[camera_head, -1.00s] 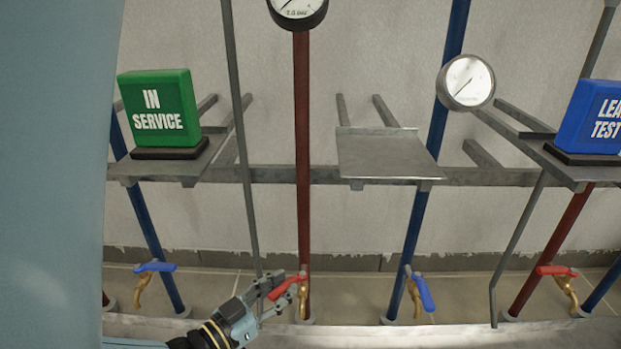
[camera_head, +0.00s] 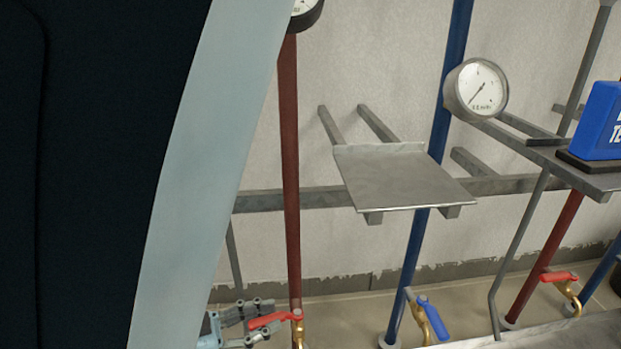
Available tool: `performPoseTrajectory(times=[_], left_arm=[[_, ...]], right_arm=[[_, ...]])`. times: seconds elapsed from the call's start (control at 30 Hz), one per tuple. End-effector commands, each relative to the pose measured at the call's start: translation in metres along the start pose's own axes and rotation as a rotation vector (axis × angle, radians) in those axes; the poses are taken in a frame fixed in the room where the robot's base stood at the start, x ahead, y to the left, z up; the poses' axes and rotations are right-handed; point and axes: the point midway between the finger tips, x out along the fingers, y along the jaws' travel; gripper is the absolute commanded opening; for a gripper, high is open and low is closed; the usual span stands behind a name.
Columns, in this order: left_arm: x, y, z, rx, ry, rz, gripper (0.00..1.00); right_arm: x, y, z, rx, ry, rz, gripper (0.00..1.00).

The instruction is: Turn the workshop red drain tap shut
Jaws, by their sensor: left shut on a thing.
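A red tap (camera_head: 272,319) with a brass body sits low on the red pipe (camera_head: 290,170) left of centre. Its red lever points left, across the pipe, tilted slightly down at its free end. My left gripper (camera_head: 262,322) is at the bottom edge, with its grey fingers around the lever, one above and one below, shut on it. Another red-handled tap (camera_head: 558,277) sits on the red pipe at the right, its lever roughly level; no gripper is near it. No label shows which red tap is the workshop drain. My right gripper is not in view.
A blue-handled tap (camera_head: 433,318) stands right of my gripper. Above are a bare metal shelf (camera_head: 395,175), a gauge (camera_head: 476,89) and a blue sign (camera_head: 598,125) on another shelf. A slanting grey rod (camera_head: 518,250) stands at right. My own body blocks the left side.

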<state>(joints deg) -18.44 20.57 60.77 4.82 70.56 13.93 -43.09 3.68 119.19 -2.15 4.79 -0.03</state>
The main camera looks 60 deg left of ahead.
Motion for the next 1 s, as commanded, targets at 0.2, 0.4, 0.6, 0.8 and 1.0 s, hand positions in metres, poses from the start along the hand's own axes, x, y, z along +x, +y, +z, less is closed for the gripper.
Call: performPoseTrajectory(times=[0.2, 0.4, 0.6, 0.8, 1.0], left_arm=[[0.0, -0.002, 0.001, 0.0, -0.005, 0.0, 0.0], [0.0, -0.002, 0.001, 0.0, -0.004, 0.0, 0.22], [0.0, -0.001, 0.001, 0.0, -0.003, 0.001, 0.43], [0.0, 0.0, 0.0, 0.0, -0.002, 0.002, 0.43], [-0.018, 0.0, 0.001, 0.0, -0.005, 0.002, 0.43]], right_arm=[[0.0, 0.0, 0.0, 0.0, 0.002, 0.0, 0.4], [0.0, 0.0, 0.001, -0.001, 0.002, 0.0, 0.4], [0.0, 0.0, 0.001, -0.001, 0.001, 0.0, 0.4], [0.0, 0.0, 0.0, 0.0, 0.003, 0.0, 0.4], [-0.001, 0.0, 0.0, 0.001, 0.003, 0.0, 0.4]])
